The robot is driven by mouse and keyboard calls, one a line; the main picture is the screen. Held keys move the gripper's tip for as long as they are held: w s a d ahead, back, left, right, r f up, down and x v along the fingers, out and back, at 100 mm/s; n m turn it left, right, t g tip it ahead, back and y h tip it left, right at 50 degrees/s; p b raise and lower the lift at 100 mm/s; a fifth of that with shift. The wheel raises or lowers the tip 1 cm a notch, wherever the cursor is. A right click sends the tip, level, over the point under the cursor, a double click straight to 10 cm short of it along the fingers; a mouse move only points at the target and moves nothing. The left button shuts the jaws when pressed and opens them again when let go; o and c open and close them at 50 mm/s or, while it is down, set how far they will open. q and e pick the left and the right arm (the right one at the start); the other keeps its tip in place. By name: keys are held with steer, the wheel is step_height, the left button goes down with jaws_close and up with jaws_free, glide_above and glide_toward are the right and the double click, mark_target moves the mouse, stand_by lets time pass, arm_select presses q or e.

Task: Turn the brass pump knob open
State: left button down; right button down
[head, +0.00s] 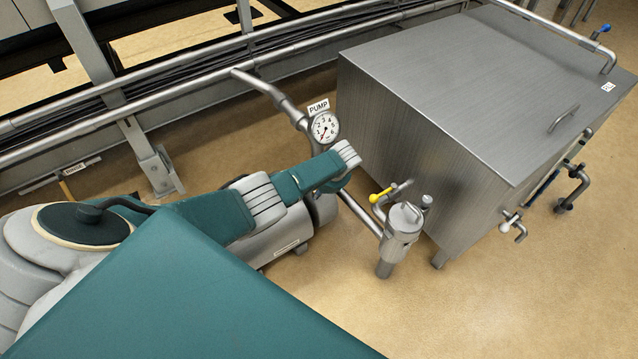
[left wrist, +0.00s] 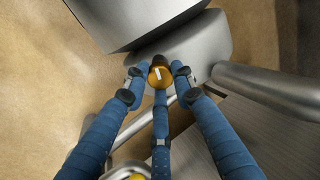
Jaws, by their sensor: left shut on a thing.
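The brass pump knob (left wrist: 159,74) is a small round orange-gold knob with a pale line on its face, in the upper middle of the left wrist view. My left gripper (left wrist: 158,82) has its blue, dark-tipped fingers closed around the knob, one on each side and one below. In the head view my left arm reaches in from the left and ends beside the pump gauge (head: 323,127). The knob and my left fingertips are hidden behind the arm there. My right gripper is in neither view.
A PUMP label (head: 318,107) stands above the gauge on a pipe. A large steel tank (head: 440,90) fills the right. A yellow-handled valve (head: 380,195) and a steel filter housing (head: 403,222) stand close right of my arm. Tan floor at the lower right is clear.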

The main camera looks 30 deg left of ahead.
arm_select(q)
steer(key=shift+w+d+n, duration=0.15)
steer(key=shift+d+n, duration=0.15)
steer(key=shift+n, duration=1)
steer(key=shift+r, duration=0.1)
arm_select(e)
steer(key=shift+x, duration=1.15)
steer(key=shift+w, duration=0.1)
arm_select(q)
steer(key=c, duration=1.5)
jaws_free()
steer(key=shift+w, duration=0.1)
steer(key=shift+o, duration=0.3)
steer(key=shift+a, duration=0.1)
steer(key=shift+a, duration=0.1)
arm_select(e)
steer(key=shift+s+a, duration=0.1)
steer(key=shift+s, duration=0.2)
arm_select(q)
steer(key=shift+r, duration=0.1)
